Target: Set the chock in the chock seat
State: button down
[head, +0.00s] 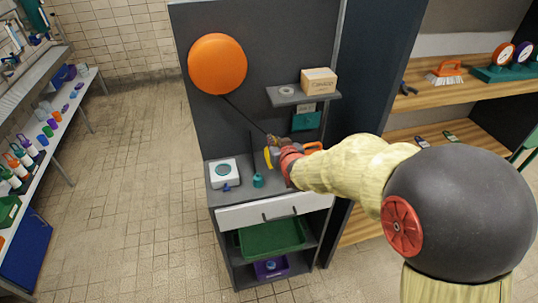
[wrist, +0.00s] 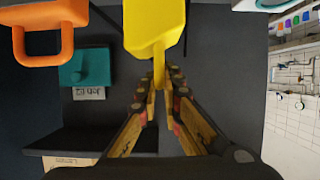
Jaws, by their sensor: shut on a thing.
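My gripper (head: 274,143) is over the counter of the dark workstation, in front of its back panel. In the wrist view my gripper (wrist: 158,90) is shut on the narrow tab of a yellow piece (wrist: 155,25), which looks like the chock. The chock (head: 268,157) shows in the head view as a small yellow patch, partly hidden by my gripper. A teal block (head: 306,121) is on the back panel under a small label; it also shows in the wrist view (wrist: 84,66), apart from the chock. I cannot tell for sure which thing is the chock seat.
An orange handle-shaped thing (head: 313,147) is close to the right of my gripper. A small shelf (head: 290,97) with a cardboard box (head: 319,80) juts out above. A white device (head: 223,173) and a teal bottle (head: 258,181) stand on the counter. A large orange disc (head: 217,64) is upper left.

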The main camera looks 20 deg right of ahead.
jog(key=w+f, duration=0.1)
jog(key=f, duration=0.1)
jog(key=w+a+f, duration=0.1)
jog(key=w+f, duration=0.1)
jog(key=shift+b, duration=0.4)
jog(key=shift+w+f+b, duration=0.2)
jog(key=shift+f+b, duration=0.2)
jog(key=shift+f, duration=1.15)
jog(key=shift+f, duration=0.1)
jog(key=c, duration=2.4)
grip_release()
jog(key=shift+f, duration=0.15)
jog(key=o, duration=0.4)
jog(key=shift+o, duration=0.2)
